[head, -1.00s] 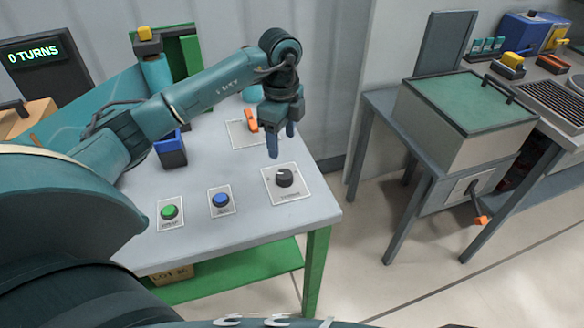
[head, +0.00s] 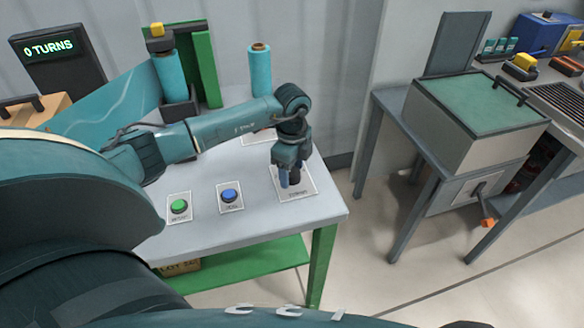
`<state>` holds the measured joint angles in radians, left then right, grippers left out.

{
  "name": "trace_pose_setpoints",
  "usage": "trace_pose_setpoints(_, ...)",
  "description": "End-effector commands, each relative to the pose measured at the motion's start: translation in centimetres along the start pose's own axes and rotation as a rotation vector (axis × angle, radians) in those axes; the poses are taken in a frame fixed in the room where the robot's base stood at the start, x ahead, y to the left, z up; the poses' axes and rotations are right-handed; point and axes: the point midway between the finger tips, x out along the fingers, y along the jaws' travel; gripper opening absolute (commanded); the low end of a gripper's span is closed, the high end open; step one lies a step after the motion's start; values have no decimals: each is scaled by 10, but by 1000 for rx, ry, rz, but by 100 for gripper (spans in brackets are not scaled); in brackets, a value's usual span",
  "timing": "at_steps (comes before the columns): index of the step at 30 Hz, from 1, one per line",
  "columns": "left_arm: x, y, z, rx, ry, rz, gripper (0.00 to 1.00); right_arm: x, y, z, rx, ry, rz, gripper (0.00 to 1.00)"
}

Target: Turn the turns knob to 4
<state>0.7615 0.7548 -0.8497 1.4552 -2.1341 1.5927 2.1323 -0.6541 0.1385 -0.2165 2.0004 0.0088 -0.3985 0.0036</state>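The turns knob (head: 295,179) is a dark round knob on a white plate (head: 312,187) at the right end of the grey table. My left gripper (head: 294,177) points down over it, with its blue fingers apart on either side of the knob. The gripper hides much of the knob, including its pointer, and I cannot tell whether the fingers touch it. The display (head: 50,48) at the upper left reads "0 TURNS" in green. My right gripper is not in view.
A green button (head: 179,206) and a blue button (head: 229,195) sit on plates left of the knob. A teal spool (head: 260,72) stands behind my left arm. A crank box (head: 478,120) stands on a separate bench to the right, past a floor gap.

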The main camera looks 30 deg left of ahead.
Motion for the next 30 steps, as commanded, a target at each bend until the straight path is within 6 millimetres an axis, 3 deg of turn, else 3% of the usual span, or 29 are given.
trace_pose_setpoints(15, 0, 0, 0, 0, 1, 0, 16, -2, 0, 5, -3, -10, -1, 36)
trace_pose_setpoints(23, 0, 0, 0, 29, 1, 0, 16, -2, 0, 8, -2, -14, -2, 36)
trace_pose_setpoints(30, 0, 0, 0, 155, 1, 1, 16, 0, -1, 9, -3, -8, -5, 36)
